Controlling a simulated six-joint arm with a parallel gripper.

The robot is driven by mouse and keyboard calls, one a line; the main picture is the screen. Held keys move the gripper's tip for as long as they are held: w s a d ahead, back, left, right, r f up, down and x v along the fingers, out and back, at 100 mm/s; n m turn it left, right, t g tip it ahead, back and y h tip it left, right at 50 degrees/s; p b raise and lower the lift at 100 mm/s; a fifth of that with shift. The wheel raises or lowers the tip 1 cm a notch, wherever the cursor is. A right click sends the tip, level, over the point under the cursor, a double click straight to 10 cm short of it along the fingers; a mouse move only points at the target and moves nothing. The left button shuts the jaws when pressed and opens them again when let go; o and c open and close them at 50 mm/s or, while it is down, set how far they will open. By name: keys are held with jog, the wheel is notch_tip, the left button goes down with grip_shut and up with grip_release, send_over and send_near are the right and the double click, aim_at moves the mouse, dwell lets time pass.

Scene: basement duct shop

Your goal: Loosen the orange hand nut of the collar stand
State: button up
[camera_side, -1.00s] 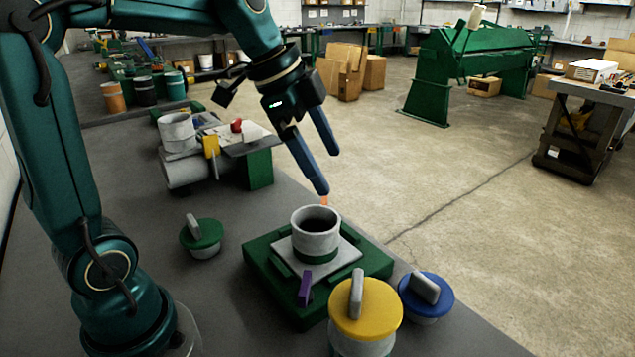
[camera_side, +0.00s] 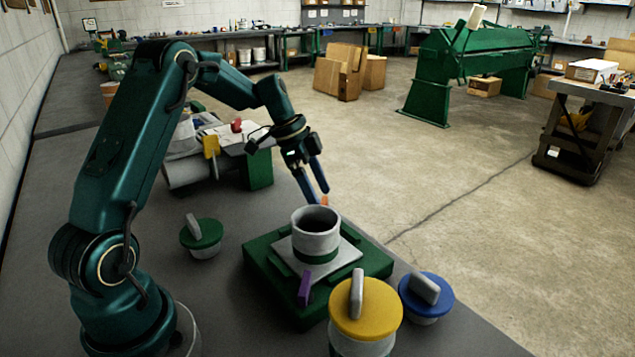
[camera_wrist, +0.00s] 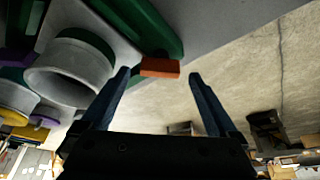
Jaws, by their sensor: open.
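The collar stand (camera_side: 262,262) is a green base with a pale plate and an upright grey collar (camera_side: 317,232) on it. The orange hand nut (camera_side: 324,200) shows as a small bit behind the collar in the side view. In the wrist view the orange nut (camera_wrist: 160,68) is a flat bar beside the green base (camera_wrist: 150,25), between the fingertips in the picture. My gripper (camera_side: 317,196) is open and empty, pointing down behind the collar; its fingers (camera_wrist: 160,75) stand on either side of the nut in the wrist view. I cannot tell whether they touch it.
A purple tab (camera_side: 304,288) is on the stand's near side. Lidded pots with yellow (camera_side: 366,310), blue (camera_side: 427,293) and green (camera_side: 201,235) tops stand around it. A duct assembly (camera_side: 185,170) lies behind to the left. The bench's right edge is close by.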

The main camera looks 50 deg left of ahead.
jog(key=shift+w+d+f, duration=0.15)
jog(key=shift+f, duration=0.35)
jog(key=c, duration=1.4)
jog(key=n+t+y, duration=0.1)
jog(key=n, duration=0.3)
jog(key=shift+d, duration=0.15)
jog(key=n+y, duration=0.2)
jog(key=n, duration=0.3)
jog(key=shift+d, duration=0.1)
jog(key=n+y, duration=0.1)
jog(key=n, duration=0.3)
jog(key=shift+d+y, duration=0.1)
jog(key=shift+y, duration=0.3)
jog(key=n, duration=0.2)
jog(key=n+y, duration=0.1)
jog(key=n, duration=0.1)
jog(key=shift+n+g+y, duration=0.3)
jog(key=shift+n+g, duration=0.1)
jog(key=shift+d, duration=0.1)
